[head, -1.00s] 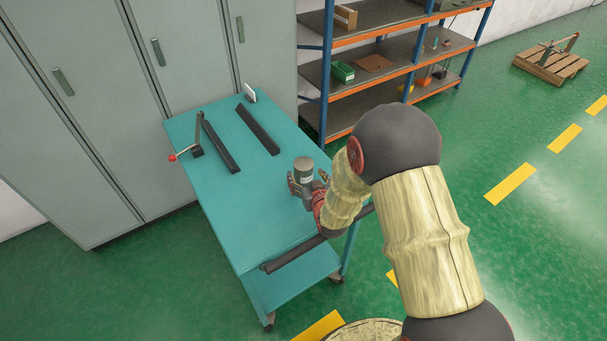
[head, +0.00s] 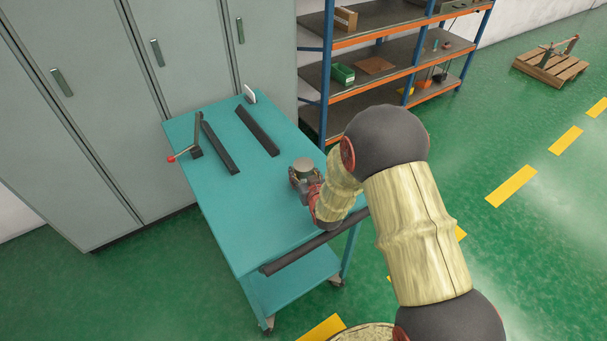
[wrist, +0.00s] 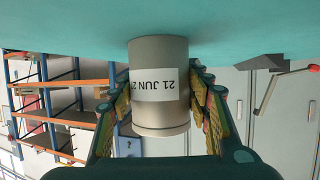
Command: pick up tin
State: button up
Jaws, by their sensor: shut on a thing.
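The tin (head: 303,165) is a grey metal cylinder at the right side of the teal cart top. In the wrist view the tin (wrist: 158,112) shows a white label with the printed text "21 JUN". My gripper (head: 304,180) is around the tin, with its fingers shut on the tin's sides. In the wrist view the gripper (wrist: 160,115) has one finger on each side of it. The tin's far end meets the teal surface in that view; I cannot tell whether it is resting or slightly raised.
The teal cart (head: 262,212) carries dark bars (head: 220,147), a red-tipped lever (head: 184,154) and a small white item (head: 250,94). Grey cabinets (head: 95,110) stand behind it. A blue-orange shelf (head: 385,60) stands at the back. The cart's front left surface is clear.

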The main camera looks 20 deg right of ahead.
jog(key=c, duration=0.8)
jog(key=shift+r, duration=0.15)
